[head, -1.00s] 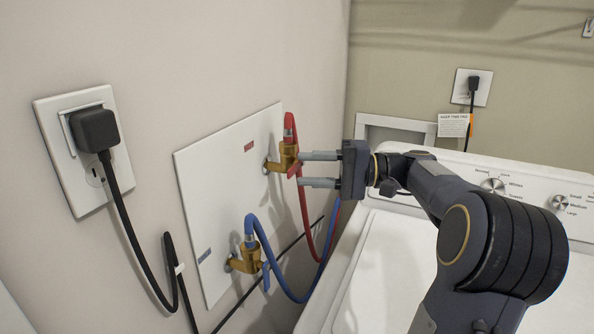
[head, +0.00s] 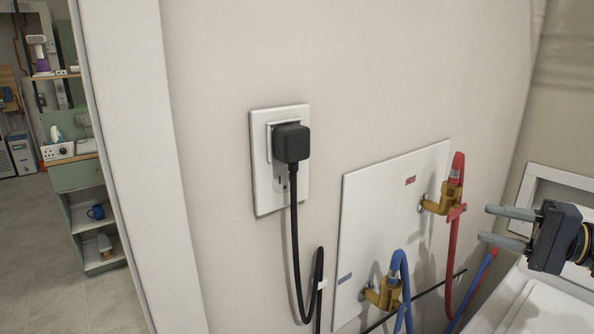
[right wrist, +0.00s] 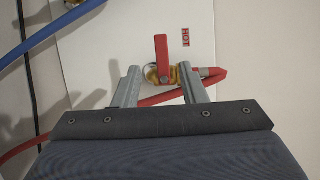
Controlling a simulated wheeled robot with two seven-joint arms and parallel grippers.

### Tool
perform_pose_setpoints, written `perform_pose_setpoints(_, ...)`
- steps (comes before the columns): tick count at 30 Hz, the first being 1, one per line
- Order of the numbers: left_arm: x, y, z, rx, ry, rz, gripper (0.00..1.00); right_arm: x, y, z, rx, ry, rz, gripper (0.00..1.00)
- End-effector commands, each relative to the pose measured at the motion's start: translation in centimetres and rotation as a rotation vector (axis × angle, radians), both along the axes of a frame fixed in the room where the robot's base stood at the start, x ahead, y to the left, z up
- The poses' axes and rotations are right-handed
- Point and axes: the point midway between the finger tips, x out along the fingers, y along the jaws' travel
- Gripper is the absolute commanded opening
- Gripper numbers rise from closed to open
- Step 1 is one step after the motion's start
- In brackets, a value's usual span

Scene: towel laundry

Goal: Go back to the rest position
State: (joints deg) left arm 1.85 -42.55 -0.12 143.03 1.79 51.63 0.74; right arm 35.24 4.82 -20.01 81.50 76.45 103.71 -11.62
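My right gripper (head: 484,223) is at the right edge of the head view, its two grey fingers spread and pointing left at the wall. It is open and empty. A visible gap separates its fingertips from the hot-water valve (head: 437,204), a brass fitting with a red handle and red hose. In the right wrist view, the open gripper (right wrist: 158,72) has the valve's red handle (right wrist: 161,48) beyond and between its fingertips, near a red HOT label. Most of my right arm is outside the head view. My left gripper is not in view.
A blue-handled brass valve (head: 383,294) sits lower on the white wall panel (head: 375,215). A black plug (head: 291,143) is in the wall outlet, its cord hanging down. The white washer (head: 535,305) is at lower right. Left of the white door frame (head: 130,120) are shelves and open floor.

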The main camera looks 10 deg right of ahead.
Motion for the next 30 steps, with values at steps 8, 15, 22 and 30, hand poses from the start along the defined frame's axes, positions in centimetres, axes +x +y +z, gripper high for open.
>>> perform_pose_setpoints(8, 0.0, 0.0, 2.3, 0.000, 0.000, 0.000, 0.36, -3.6, 11.8, -3.2, -0.214, 0.238, 0.096, 0.38)
perform_pose_setpoints(15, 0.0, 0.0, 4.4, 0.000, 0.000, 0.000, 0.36, -11.6, 20.5, -11.4, -0.722, 0.312, 0.175, 0.38)
perform_pose_setpoints(22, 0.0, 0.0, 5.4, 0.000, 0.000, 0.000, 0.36, -15.5, 21.7, -16.6, -1.102, 0.186, 0.175, 0.38)
perform_pose_setpoints(30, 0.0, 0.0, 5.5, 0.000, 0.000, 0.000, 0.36, -15.9, 21.7, -17.7, -1.182, 0.145, 0.170, 0.38)
